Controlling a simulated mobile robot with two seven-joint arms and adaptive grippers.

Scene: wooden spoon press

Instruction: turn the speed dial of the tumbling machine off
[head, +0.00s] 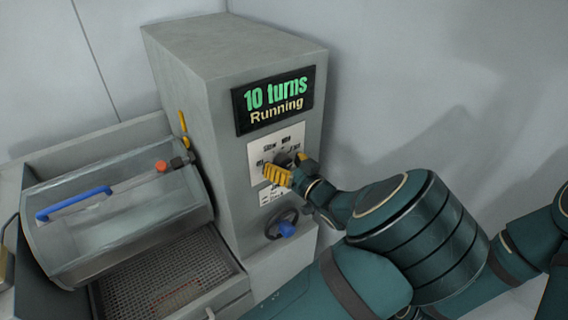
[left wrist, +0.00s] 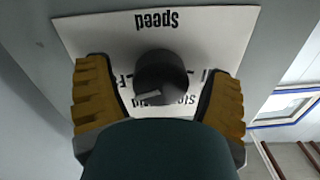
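The tumbling machine (head: 180,70) is a grey cabinet whose screen (head: 278,98) reads "10 turns" and "Running". Its dark round speed dial (left wrist: 160,72) stands out from a white label plate (left wrist: 95,28) marked "Speed", which appears upside down in the left wrist view. A pale mark on the dial faces the lower left there, near partly hidden lettering. In the head view the dial is largely covered by my left gripper (head: 290,166). That gripper is open, with one yellow finger on each side of the dial and a visible gap to each. My right gripper is not in view.
Below the dial is a dark handwheel (head: 281,224) with a blue knob. At left lies a clear drum (head: 130,210) with a blue handle (head: 75,203) and a red-orange knob (head: 161,166), beside a mesh tray (head: 165,275). A yellow lever (head: 183,122) is on the cabinet's side.

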